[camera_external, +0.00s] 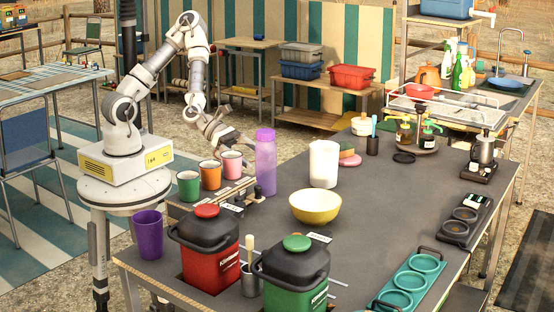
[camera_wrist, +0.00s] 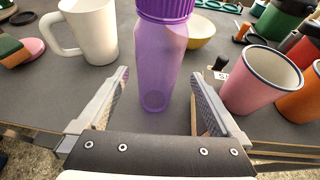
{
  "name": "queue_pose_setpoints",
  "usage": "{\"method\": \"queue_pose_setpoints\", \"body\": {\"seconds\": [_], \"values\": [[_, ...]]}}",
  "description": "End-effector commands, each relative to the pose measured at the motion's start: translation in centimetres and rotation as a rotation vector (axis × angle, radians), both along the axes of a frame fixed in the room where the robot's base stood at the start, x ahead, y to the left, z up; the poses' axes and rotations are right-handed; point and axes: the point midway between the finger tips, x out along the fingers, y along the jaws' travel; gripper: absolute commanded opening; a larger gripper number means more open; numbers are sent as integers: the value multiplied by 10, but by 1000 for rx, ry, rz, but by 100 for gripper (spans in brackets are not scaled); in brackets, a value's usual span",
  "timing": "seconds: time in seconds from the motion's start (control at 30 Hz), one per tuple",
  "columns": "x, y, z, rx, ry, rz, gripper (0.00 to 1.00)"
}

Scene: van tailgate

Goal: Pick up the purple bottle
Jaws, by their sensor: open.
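The purple bottle (camera_external: 265,165) stands upright near the left edge of the dark table, with a ridged purple lid. In the wrist view the bottle (camera_wrist: 160,62) stands just ahead, between the lines of my two open fingers. My gripper (camera_wrist: 163,95) is open and empty, with clear space on both sides of the bottle. In the external view my gripper (camera_external: 240,142) is low, to the left of the bottle and behind the cups. The fingertips are hard to make out there.
A pink cup (camera_wrist: 262,85) is close to the right finger, with an orange cup beyond it. A white pitcher (camera_wrist: 90,30) stands to the left. A yellow bowl (camera_external: 315,206) is behind the bottle. Red (camera_external: 209,245) and green (camera_external: 293,275) lidded bins stand at the table's front.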

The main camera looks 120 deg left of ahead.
Motion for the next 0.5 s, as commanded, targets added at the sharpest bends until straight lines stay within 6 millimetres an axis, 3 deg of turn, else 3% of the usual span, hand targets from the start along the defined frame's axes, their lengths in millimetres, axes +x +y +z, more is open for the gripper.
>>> {"method": "queue_pose_setpoints", "body": {"seconds": [0.5], "values": [[53, 7, -27, -1, -1, -1, 100]]}}
